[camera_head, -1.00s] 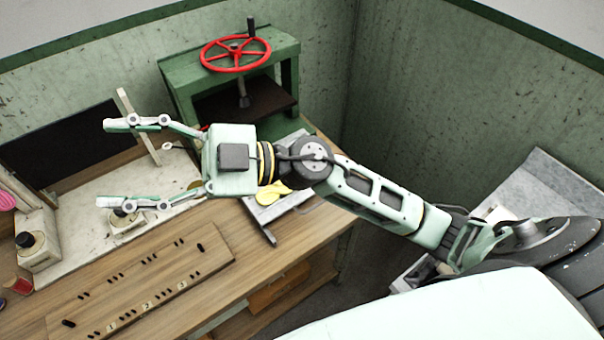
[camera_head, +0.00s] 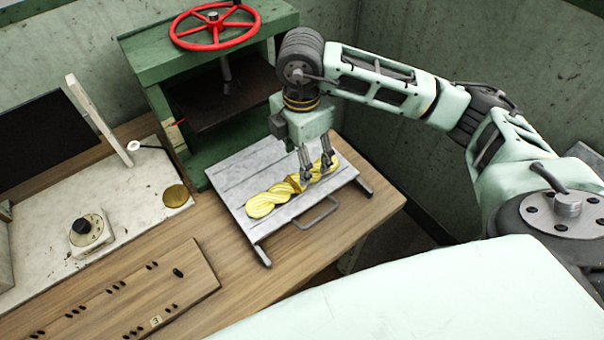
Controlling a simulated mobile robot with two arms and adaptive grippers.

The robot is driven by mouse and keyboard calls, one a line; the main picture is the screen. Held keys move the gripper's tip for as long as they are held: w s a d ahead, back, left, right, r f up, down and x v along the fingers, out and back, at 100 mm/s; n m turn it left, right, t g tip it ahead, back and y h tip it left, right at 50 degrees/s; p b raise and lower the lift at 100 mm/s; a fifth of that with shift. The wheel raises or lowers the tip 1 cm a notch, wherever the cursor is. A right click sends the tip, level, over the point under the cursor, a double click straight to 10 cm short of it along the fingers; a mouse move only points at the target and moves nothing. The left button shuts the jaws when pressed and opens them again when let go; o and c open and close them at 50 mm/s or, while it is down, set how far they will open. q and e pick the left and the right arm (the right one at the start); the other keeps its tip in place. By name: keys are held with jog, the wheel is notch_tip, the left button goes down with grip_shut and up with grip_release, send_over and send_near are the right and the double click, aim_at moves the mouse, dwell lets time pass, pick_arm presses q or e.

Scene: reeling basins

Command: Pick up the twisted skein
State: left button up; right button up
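The twisted skein (camera_head: 263,204) is yellow and lies diagonally on a grey slatted tray (camera_head: 231,180) with a handle, on the wooden table. My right gripper (camera_head: 317,176) points down at the skein's right half. Its two fingers show a little apart, with their tips at the skein. The skein's middle and right end are partly hidden by the fingers. I cannot tell whether they grip it or only stand around it. The skein appears to rest on the tray. My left gripper is not in view.
A green press (camera_head: 157,75) with a red handwheel (camera_head: 214,27) stands right behind the tray. A white stained slab (camera_head: 135,200) with a dial (camera_head: 90,232) is to the left. A wooden pegged board (camera_head: 130,285) lies in front. The table's right edge is close to the tray.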

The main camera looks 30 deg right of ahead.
aim_at(294, 183)
jog(key=f+p, duration=0.1)
jog(key=f, duration=0.2)
jog(key=shift+s+a+f+p, duration=0.1)
jog(key=shift+s+f+p, duration=0.15)
jog(key=shift+s+p, duration=0.15)
notch_tip(294, 183, down, 2)
jog(key=shift+w, duration=0.1)
jog(key=c, duration=0.7)
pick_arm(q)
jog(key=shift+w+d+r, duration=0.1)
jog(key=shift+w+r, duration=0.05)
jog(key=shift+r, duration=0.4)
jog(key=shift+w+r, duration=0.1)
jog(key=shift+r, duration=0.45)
pick_arm(e)
jog(key=c, duration=0.5)
jog(key=shift+r, duration=0.1)
jog(key=shift+c, duration=0.2)
